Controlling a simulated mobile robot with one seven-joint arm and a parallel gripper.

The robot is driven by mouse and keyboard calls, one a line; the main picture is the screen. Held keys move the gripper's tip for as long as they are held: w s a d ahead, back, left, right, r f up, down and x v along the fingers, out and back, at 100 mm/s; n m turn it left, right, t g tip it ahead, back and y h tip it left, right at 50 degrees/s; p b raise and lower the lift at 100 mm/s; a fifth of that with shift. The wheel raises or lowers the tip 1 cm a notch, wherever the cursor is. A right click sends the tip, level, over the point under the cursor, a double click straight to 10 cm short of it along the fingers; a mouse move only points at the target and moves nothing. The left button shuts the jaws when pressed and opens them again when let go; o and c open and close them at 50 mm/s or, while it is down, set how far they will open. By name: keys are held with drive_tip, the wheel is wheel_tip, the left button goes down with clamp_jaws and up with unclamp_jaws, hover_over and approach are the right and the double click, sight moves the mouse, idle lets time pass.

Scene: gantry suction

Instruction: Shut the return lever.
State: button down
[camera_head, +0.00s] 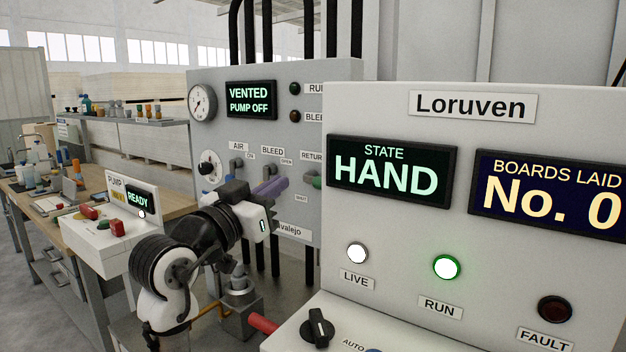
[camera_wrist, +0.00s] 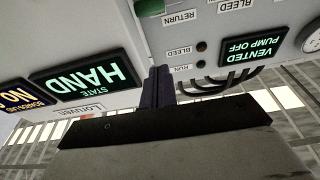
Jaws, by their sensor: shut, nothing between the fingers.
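The return lever's green handle (camera_head: 316,182) shows below the RETURN label on the grey valve panel (camera_head: 335,69). The Loruven cabinet hides most of it in the head view. My gripper (camera_head: 284,183) has dark purple fingers, shut and empty. In the head view its tips point right, just left of the green handle. In the wrist view the fingers (camera_wrist: 160,72) reach toward the handle; I cannot tell whether they touch it.
The Loruven cabinet (camera_head: 520,130) stands close on the right, its screen (camera_head: 390,172) reading HAND. The AIR (camera_head: 237,164) and BLEED (camera_head: 265,164) levers sit left of the green handle. The panel screen (camera_head: 251,100) reads VENTED, PUMP OFF. A pump box (camera_head: 100,236) stands at left.

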sight(313, 179)
drive_tip(key=w+d+p, duration=0.1)
drive_tip(key=w+d, duration=0.1)
drive_tip(key=w, duration=0.1)
drive_tip(key=w+d+f+p, duration=0.1)
drive_tip(key=w+d+p, duration=0.1)
drive_tip(key=w, duration=0.1)
drive_tip(key=w+d+p, duration=0.2)
drive_tip(key=w, duration=0.1)
drive_tip(key=shift+w+d+f, duration=0.15)
drive_tip(key=shift+w+d, duration=0.05)
drive_tip(key=shift+w, duration=0.1)
